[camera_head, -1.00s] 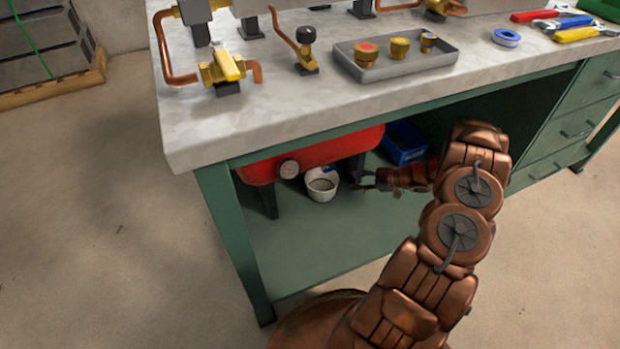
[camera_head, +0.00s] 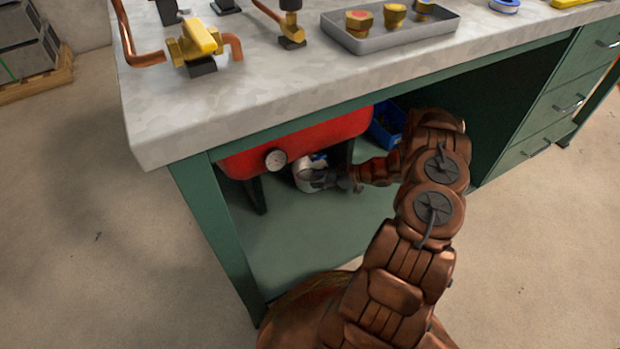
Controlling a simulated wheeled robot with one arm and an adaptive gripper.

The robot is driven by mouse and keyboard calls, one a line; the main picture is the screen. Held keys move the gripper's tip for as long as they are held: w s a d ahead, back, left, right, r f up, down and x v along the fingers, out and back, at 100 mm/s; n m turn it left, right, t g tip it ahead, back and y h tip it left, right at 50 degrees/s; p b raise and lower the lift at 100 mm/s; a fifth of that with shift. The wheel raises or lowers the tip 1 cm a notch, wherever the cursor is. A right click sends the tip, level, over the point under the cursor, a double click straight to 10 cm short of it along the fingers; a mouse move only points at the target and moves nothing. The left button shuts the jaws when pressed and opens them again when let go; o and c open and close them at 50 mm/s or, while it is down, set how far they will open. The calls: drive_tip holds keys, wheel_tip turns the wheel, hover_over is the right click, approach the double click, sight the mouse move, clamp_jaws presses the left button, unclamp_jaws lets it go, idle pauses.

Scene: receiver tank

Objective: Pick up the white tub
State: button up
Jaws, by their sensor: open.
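The white tub (camera_head: 304,179) stands on the green lower shelf (camera_head: 300,236) of the workbench, under the red tank. My gripper (camera_head: 332,180) is at the tub, reaching in from the right at its level. Its dark fingers overlap the tub's right side in the picture. The jaws are open. I cannot tell whether the fingers touch the tub or stand around it. The fingers hide part of the tub's opening, and the tank hides some of its back.
The red tank (camera_head: 305,137) with a round gauge (camera_head: 275,160) hangs close above the tub. Dark tank legs stand beside it. A blue bin (camera_head: 384,130) is behind my wrist. The benchtop (camera_head: 250,99) overhangs the shelf. The shelf front is clear.

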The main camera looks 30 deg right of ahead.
sight(308, 182)
drive_tip(key=x, duration=0.2)
drive_tip(key=b+x, duration=0.1)
drive_tip(key=x, duration=0.1)
drive_tip(key=shift+s+a+f+b, duration=0.1)
drive_tip(key=shift+a+f+b, duration=0.15)
drive_tip(key=shift+f+b, duration=0.05)
drive_tip(key=shift+c, duration=0.3)
clamp_jaws()
